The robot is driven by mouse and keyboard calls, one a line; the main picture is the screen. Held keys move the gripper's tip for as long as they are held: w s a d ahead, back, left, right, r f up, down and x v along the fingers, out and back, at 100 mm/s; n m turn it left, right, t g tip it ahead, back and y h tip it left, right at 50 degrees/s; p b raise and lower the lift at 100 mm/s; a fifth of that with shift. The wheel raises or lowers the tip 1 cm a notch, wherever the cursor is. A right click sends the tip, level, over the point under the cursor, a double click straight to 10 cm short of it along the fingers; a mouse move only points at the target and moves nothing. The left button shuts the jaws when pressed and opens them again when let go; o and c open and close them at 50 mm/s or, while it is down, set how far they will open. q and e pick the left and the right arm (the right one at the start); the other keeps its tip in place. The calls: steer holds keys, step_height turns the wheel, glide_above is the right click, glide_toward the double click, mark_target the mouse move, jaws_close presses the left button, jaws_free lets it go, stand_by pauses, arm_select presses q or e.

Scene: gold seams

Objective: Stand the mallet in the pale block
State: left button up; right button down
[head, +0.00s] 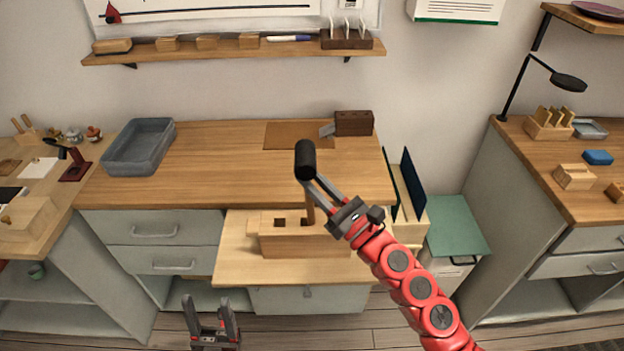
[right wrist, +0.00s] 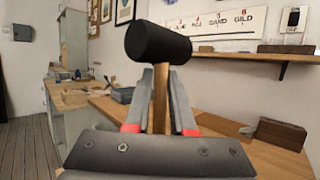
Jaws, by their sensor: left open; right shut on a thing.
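The mallet has a black cylindrical head (head: 305,158) and a wooden handle (head: 310,212). It is upright in the right wrist view, with its head (right wrist: 158,43) above my fingers. My right gripper (head: 311,186) is shut on the handle just below the head. The pale block (head: 300,242) is a long wooden block with dark openings in its top, on a lower wooden board. The handle's lower end overlaps one opening in the head view; I cannot tell whether it is inside or above. My left gripper (head: 211,302) is open and empty, low in front of the drawers.
A grey tray (head: 139,147) stands at the left of the wooden bench (head: 215,170). A dark brown block (head: 354,123) is at the bench's back right. Dark upright panels (head: 411,184) stand right of the bench. The bench's middle is clear.

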steer(key=shift+f+b, duration=0.65)
steer(key=shift+b, duration=0.05)
steer(key=c, duration=0.7)
jaws_free()
steer(key=b+v, duration=0.4)
steer(key=v, duration=0.5)
stand_by(0.4)
